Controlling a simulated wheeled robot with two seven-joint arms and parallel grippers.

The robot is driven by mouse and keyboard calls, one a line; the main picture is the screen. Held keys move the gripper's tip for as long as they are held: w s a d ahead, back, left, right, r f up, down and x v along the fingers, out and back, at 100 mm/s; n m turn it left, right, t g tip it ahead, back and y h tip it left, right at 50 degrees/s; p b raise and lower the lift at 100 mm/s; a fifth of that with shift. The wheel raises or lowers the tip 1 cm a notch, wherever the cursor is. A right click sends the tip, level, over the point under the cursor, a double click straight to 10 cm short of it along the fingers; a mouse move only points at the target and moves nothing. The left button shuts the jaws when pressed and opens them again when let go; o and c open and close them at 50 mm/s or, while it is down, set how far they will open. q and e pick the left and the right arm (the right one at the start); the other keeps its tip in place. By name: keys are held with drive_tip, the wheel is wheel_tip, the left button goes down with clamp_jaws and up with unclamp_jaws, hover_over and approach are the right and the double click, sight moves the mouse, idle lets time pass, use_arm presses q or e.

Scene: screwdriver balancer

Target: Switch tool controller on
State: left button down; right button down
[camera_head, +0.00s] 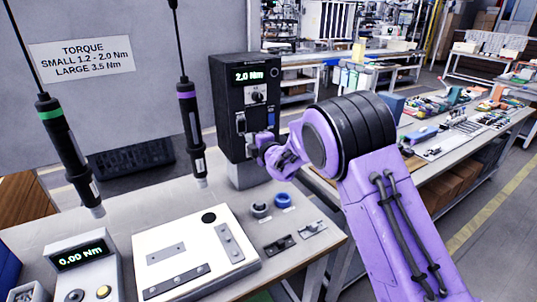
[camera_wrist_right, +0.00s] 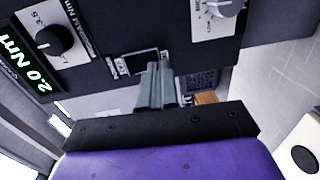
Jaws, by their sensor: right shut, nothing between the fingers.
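The black tool controller (camera_head: 228,105) stands at the back of the bench on a grey base. Its green display (camera_head: 256,75) is lit and reads 2.0 Nm. A dial knob (camera_head: 258,96) sits below the display and also shows in the right wrist view (camera_wrist_right: 52,40). My right gripper (camera_head: 252,146) is at the lower front of the controller, its fingers shut and empty. In the right wrist view the fingers (camera_wrist_right: 156,86) point at a small framed dark panel (camera_wrist_right: 141,62) on the controller face. I cannot tell whether they touch it. My left gripper is out of view.
Two hanging screwdrivers, green-banded (camera_head: 68,150) and purple-banded (camera_head: 192,130), hang left of the controller. A white fixture plate (camera_head: 150,245) and a meter box (camera_head: 85,262) reading 0.00 Nm stand in front. Small round parts (camera_head: 260,210) lie below my right gripper.

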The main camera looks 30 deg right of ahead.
drive_tip(key=s+a+f+b, duration=0.1)
drive_tip(key=s+b, duration=0.2)
drive_tip(key=s, duration=0.8)
drive_tip(key=shift+w, duration=0.15)
